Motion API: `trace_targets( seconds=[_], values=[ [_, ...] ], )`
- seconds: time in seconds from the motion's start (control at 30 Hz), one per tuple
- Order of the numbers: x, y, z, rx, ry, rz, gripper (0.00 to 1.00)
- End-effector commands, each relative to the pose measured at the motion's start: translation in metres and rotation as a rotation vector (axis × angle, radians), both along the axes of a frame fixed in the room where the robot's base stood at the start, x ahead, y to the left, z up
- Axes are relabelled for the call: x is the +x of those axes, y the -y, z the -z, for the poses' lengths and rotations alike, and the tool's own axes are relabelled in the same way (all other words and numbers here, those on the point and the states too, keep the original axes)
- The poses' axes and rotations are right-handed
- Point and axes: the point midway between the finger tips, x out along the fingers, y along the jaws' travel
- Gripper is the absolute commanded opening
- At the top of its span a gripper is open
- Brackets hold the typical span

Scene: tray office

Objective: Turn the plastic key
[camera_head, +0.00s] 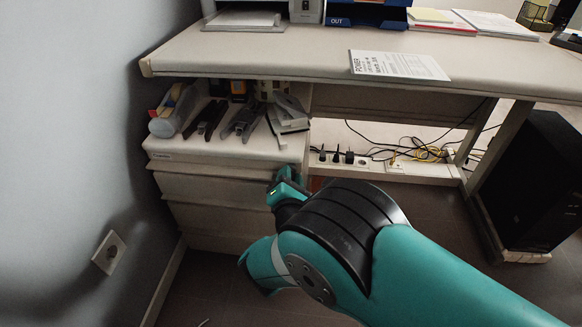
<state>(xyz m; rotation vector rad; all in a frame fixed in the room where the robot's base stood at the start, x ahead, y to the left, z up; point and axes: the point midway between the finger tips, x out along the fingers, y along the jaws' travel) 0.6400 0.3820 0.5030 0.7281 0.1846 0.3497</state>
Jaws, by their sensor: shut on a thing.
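My gripper (284,176) is at the upper right front of the beige drawer cabinet (222,188), close against the top drawer. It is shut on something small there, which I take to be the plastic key. The key itself is hidden behind my gripper and wrist, so its angle cannot be seen. The lock around it is hidden too. The cabinet's drawers look closed.
The desk (300,50) overhangs the cabinet. Staplers (242,120) and a tape dispenser (172,110) stand on the cabinet top. A wall (60,130) is close on the left. Cables and a power strip (345,160) lie behind; a black computer tower (535,185) stands right.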

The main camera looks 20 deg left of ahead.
Motion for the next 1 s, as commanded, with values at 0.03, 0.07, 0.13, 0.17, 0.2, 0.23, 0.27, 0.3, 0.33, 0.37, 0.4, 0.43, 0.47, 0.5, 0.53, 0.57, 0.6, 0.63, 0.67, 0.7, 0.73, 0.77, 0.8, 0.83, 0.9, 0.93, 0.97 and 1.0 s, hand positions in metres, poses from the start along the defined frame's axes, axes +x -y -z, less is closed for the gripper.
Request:
trace_targets(
  seconds=[0.03,0.07,0.13,0.17,0.2,0.23,0.27,0.3,0.33,0.37,0.4,0.43,0.47,0.5,0.53,0.57,0.6,0.63,0.67,0.7,0.73,0.77,0.8,0.83,0.9,0.93,0.97,1.0],
  values=[
    [0.0000,0.0000,0.0028,0.036,-0.009,0.000,0.14],
    [0.0000,-0.0002,0.0035,0.069,-0.016,0.000,0.14],
    [-0.0001,-0.0003,0.0037,0.141,-0.032,0.000,0.14],
    [0.0000,-0.0005,0.0034,0.168,-0.039,0.001,0.14],
    [-0.0001,-0.0006,0.0027,0.195,-0.046,0.000,0.14],
    [0.0000,-0.0006,0.0021,0.210,-0.050,0.001,0.14],
    [-0.0001,-0.0007,0.0014,0.217,-0.052,0.001,0.14],
    [-0.0001,-0.0007,0.0007,0.221,-0.053,0.000,0.14],
    [-0.0001,-0.0006,0.0004,0.221,-0.053,0.000,0.14],
    [-0.0001,-0.0007,0.0002,0.221,-0.053,0.000,0.14],
    [-0.0001,-0.0007,0.0002,0.220,-0.054,0.001,0.14],
    [-0.0002,-0.0006,0.0002,0.219,-0.053,0.001,0.14],
    [-0.0001,-0.0006,0.0004,0.220,-0.053,0.000,0.14],
    [-0.0001,-0.0007,0.0012,0.230,-0.055,0.000,0.14],
    [-0.0002,-0.0008,0.0021,0.247,-0.059,0.001,0.14],
    [-0.0002,-0.0010,0.0030,0.274,-0.065,0.001,0.14],
    [-0.0002,-0.0012,0.0037,0.316,-0.074,0.000,0.14],
    [-0.0002,-0.0014,0.0037,0.347,-0.081,0.001,0.14],
    [-0.0002,-0.0015,0.0035,0.378,-0.089,0.000,0.14],
    [-0.0002,-0.0018,0.0031,0.411,-0.097,0.000,0.14],
    [-0.0002,-0.0018,0.0025,0.431,-0.102,0.000,0.14],
    [-0.0003,-0.0018,0.0019,0.444,-0.106,0.000,0.14],
    [-0.0002,-0.0018,0.0010,0.455,-0.108,0.000,0.14],
    [-0.0003,-0.0018,0.0004,0.459,-0.109,0.000,0.14],
    [-0.0002,-0.0017,-0.0001,0.459,-0.109,0.000,0.14],
    [-0.0002,-0.0017,-0.0001,0.458,-0.109,0.000,0.14],
    [-0.0004,-0.0017,-0.0001,0.458,-0.109,0.000,0.14],
    [-0.0004,-0.0017,-0.0001,0.458,-0.109,0.000,0.14]
  ],
)
